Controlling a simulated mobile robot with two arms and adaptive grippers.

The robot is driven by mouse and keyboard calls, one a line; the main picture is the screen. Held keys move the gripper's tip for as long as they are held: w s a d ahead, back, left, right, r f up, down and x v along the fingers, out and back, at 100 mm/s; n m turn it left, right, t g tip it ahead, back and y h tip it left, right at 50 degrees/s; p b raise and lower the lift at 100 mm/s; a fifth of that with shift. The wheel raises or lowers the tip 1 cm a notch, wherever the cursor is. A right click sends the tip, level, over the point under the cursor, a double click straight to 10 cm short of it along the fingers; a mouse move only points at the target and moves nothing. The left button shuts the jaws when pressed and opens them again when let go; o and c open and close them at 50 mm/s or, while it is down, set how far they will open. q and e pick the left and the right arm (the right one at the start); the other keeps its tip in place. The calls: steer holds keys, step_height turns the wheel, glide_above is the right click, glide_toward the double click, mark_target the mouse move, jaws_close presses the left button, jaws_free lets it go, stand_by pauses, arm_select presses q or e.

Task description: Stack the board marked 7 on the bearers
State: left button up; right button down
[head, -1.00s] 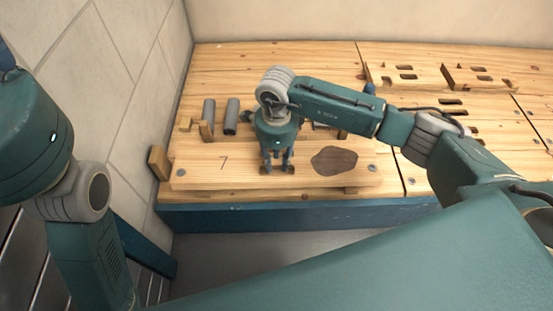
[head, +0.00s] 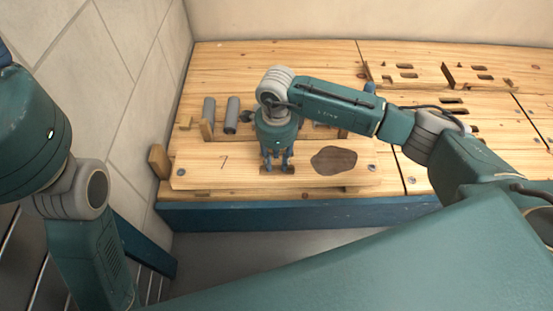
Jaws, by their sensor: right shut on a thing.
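The board marked 7 (head: 205,174) is a long pale wooden board near the front edge of the bench, with a black 7 at its left and a dark brown patch (head: 333,160) right of its middle. My right gripper (head: 277,168) points down at the middle of the board and is shut on it. Small wooden ends that may be the bearers show just below the board's front edge, at the right (head: 350,189) and faintly at the left. The board hides the rest, so contact with them cannot be told. My left gripper is out of view.
Slotted wooden pieces (head: 405,75) lie at the back right of the bench (head: 300,55). A tiled wall is at the left.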

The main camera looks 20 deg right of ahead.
mark_target(276, 164)
steer(key=c, duration=1.3)
jaws_free()
steer(key=shift+c, duration=0.2)
steer(key=shift+f, duration=0.1)
step_height(276, 164, up, 12)
